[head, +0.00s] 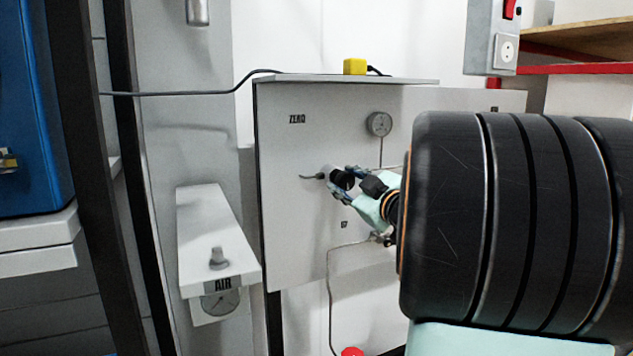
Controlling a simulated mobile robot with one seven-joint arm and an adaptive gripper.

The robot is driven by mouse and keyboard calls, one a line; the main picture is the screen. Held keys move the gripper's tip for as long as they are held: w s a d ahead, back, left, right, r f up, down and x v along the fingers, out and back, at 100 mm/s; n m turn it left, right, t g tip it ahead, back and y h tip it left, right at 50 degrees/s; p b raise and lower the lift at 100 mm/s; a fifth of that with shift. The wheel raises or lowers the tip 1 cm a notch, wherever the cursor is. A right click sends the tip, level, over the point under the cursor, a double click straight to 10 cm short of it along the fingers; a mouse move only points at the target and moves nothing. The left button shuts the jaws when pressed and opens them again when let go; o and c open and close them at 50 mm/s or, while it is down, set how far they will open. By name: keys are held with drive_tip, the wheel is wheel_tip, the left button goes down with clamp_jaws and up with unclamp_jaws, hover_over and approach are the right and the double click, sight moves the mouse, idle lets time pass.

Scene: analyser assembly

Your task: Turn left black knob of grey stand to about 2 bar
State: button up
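The grey stand's panel (300,240) stands upright in the middle of the head view, marked "ZERO" at its upper left. A black knob (344,179) sticks out from the panel below that mark. My gripper (338,183) reaches in from the right, with its fingers on either side of this knob. I cannot tell whether the fingers press on it or stand open around it. A small round gauge (379,124) sits on the panel above and right of the knob; its reading is too small to make out. My arm hides the panel's right part.
A white bracket (215,240) marked "AIR", with a small grey knob (218,258) and gauge (221,302), stands left of the panel. A yellow block (355,66) sits on the panel's top edge. A thin tube (330,290) hangs in front. A socket box (492,35) is at upper right.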

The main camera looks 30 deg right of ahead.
drive_tip(key=c, duration=0.7)
drive_tip(key=shift+o, duration=0.2)
drive_tip(key=n+b, duration=0.2)
drive_tip(key=b, duration=0.1)
drive_tip(key=shift+f, duration=0.25)
drive_tip(key=shift+r+n+b, duration=0.25)
drive_tip(key=shift+n+b, duration=0.65)
drive_tip(key=shift+n, duration=0.4)
drive_tip(key=o, duration=1.2)
drive_tip(key=shift+c, duration=0.2)
